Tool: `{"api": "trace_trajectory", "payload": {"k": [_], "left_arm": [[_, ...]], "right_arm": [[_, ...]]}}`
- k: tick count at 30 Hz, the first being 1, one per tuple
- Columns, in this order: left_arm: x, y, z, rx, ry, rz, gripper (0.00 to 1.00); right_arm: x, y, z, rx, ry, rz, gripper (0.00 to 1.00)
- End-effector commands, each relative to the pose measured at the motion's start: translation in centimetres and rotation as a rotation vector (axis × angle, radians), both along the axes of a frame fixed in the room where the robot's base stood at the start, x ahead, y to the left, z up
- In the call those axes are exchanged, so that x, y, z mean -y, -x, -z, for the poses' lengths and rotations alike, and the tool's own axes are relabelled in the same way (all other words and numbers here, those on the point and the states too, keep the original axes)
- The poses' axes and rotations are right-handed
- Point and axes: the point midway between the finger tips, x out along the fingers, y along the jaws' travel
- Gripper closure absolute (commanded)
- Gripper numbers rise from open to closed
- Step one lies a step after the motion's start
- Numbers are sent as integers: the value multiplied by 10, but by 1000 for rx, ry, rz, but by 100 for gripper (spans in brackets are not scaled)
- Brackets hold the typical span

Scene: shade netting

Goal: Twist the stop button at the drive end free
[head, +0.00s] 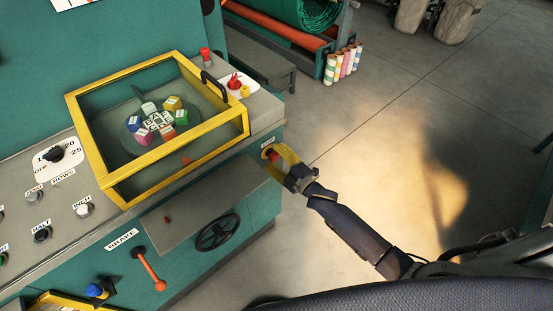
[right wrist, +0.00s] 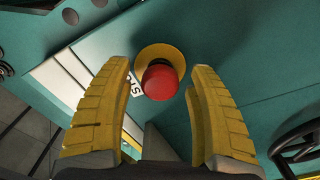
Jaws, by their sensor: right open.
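The stop button is a red mushroom head (right wrist: 160,82) on a round yellow plate (right wrist: 158,53), set on the teal end face of the machine. In the head view it shows only partly, as a bit of red (head: 270,154) behind my gripper. My right gripper (head: 284,160) is open at the machine's right end. In the right wrist view its yellow fingers (right wrist: 159,68) stand on either side of the button, with gaps between them and the red head. My left gripper is not in view.
A yellow-framed clear guard (head: 172,165) covers colored blocks on the machine top. A red switch (head: 235,82) and a red knob (head: 206,57) stand behind it. A handwheel (head: 218,232) and an orange brake lever (head: 150,270) project from the front. The floor to the right is clear.

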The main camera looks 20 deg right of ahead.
Motion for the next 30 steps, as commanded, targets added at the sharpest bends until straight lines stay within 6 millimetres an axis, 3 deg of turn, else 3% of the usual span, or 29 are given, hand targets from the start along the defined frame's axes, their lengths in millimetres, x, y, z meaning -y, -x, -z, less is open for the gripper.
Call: {"api": "trace_trajectory", "payload": {"k": [20,30], "left_arm": [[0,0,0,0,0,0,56],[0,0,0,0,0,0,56]], "right_arm": [[-2,-3,0,0,0,0,41],[-2,-3,0,0,0,0,81]]}}
